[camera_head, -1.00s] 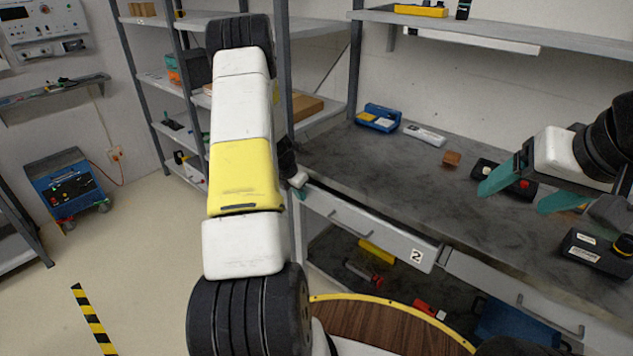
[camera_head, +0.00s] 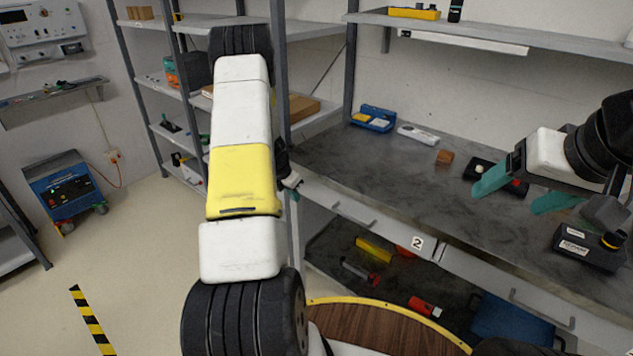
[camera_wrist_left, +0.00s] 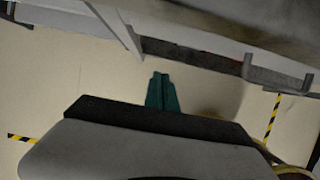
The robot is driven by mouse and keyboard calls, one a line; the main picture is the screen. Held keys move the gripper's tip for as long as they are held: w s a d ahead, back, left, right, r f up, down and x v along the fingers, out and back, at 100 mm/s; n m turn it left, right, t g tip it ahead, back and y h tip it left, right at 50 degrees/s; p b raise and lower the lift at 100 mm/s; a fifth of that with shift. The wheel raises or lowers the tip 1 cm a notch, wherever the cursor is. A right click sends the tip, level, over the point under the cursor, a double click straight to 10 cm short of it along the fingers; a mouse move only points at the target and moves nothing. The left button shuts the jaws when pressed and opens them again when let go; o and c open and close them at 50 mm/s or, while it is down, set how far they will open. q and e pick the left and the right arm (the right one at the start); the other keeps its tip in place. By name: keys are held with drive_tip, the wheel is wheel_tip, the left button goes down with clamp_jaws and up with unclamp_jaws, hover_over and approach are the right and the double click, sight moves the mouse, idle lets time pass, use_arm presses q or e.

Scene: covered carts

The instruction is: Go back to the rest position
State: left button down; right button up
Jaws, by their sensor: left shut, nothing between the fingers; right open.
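My left arm rises through the middle of the head view. My left gripper (camera_head: 292,186) shows only in part behind that arm, near the left end of the drawer marked 2 (camera_head: 388,229). In the left wrist view its teal fingers (camera_wrist_left: 161,80) are together and empty, with floor behind them. The drawer front looks flush under the worktop. My right gripper (camera_head: 520,195) is open and empty, its teal fingers apart over the right part of the workbench (camera_head: 390,165).
A small brown block (camera_head: 445,157), a blue tray (camera_head: 374,118) and a black box (camera_head: 589,247) are on the workbench. Shelves (camera_head: 190,97) stand behind my left arm. A blue machine (camera_head: 66,187) is at the left.

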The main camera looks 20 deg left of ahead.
use_arm(q)
drive_tip(key=v, duration=1)
drive_tip(key=s+d+r+m+t+h, duration=0.1)
drive_tip(key=s+d+r+m, duration=0.4)
drive_tip(key=d+r+m, duration=0.4)
drive_tip(key=s+d+r+m, duration=0.4)
drive_tip(key=d+r+m, duration=0.2)
drive_tip(key=r, duration=0.6)
drive_tip(key=s+d+r+m, duration=0.3)
drive_tip(key=s+m, duration=0.5)
drive_tip(key=s, duration=0.2)
drive_tip(key=s+d+r+m+t, duration=0.1)
drive_tip(key=s+d+r+m, duration=0.2)
drive_tip(key=s+m, duration=0.6)
drive_tip(key=shift+s+d+r+m, duration=0.2)
drive_tip(key=shift+s+d+m, duration=0.15)
drive_tip(key=shift+d, duration=0.3)
